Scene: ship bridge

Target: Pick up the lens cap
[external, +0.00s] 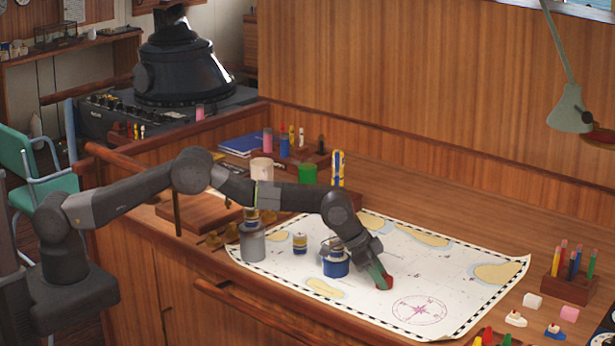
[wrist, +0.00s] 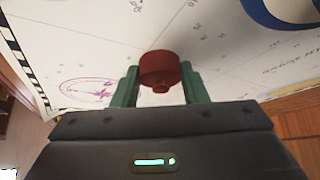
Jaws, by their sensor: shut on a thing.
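My gripper (external: 380,277) reaches down over the chart, right of the blue-and-white pot. In the wrist view its two green fingers (wrist: 161,88) stand on either side of a small round red thing (wrist: 159,68), which I take to be the lens cap. The gripper is shut on it. The red cap also shows at the fingertips in the external view (external: 387,283), low at the chart's surface. I cannot tell whether it touches the chart.
The white chart (external: 468,262) covers much of the desk. A blue-and-white pot (external: 336,265), a small jar (external: 300,243) and a grey canister (external: 252,243) stand left of my gripper. A wooden pencil holder (external: 569,288) and erasers (external: 532,301) are at the right. The chart's right part is clear.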

